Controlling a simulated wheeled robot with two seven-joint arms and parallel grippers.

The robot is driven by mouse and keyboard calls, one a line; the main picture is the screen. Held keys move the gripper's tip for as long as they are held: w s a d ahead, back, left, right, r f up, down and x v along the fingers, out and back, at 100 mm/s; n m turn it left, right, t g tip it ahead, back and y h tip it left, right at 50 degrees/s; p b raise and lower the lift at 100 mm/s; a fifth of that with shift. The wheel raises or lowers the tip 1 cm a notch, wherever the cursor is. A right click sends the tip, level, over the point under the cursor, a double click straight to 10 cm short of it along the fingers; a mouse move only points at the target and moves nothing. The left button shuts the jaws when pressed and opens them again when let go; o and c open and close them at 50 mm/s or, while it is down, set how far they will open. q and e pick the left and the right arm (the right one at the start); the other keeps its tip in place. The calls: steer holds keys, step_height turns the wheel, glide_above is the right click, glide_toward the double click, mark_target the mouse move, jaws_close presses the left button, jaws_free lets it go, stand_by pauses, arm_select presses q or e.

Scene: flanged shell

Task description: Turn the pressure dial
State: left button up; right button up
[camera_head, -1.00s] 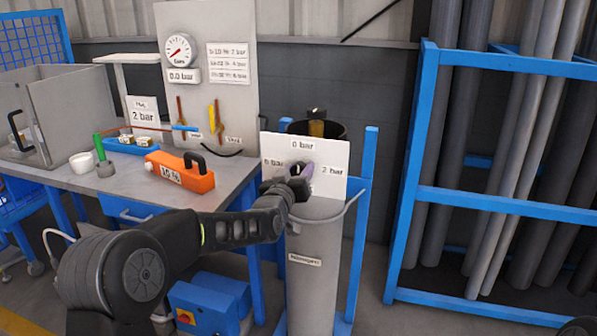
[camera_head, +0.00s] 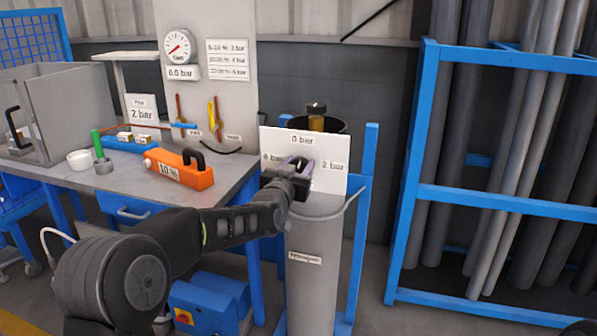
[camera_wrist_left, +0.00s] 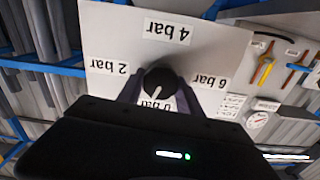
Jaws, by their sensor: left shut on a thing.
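The pressure dial is a round black knob (camera_wrist_left: 160,82) on a white panel (camera_head: 335,180) marked 0, 2, 4 and 6 bar. In the left wrist view the panel appears upside down, and the knob's white line points toward the 0 bar label. My left gripper (camera_head: 297,165) is at the panel, shut on the knob, with one finger on each side in the wrist view (camera_wrist_left: 160,92). In the head view the gripper hides most of the knob. The round gauge (camera_head: 178,46) has a 0.0 bar display (camera_head: 183,73) below it. My right gripper is out of view.
The panel stands in front of a grey cylinder (camera_head: 312,270). The bench (camera_head: 120,185) at left holds an orange block (camera_head: 180,170) with a black handle, a white cup (camera_head: 79,160) and a 2 bar sign (camera_head: 141,114). A blue pipe rack (camera_head: 420,150) stands at right.

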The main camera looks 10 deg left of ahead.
arm_select(q)
steer(key=m+b, duration=0.1)
steer(key=m, duration=0.2)
steer(key=shift+d+f+m+b, duration=0.15)
steer(key=shift+m+b, duration=0.2)
steer(key=shift+m, duration=0.05)
steer(key=m+b, duration=0.1)
steer(key=m, duration=0.2)
steer(key=shift+m, duration=0.3)
steer(key=m+b, duration=0.2)
steer(key=m, duration=0.1)
steer(key=shift+d+f+m, duration=0.1)
steer(key=shift+m, duration=0.2)
steer(key=shift+m+b, duration=0.8)
steer(key=shift+m, duration=0.7)
steer(key=o, duration=1.4)
steer(key=shift+c, duration=0.2)
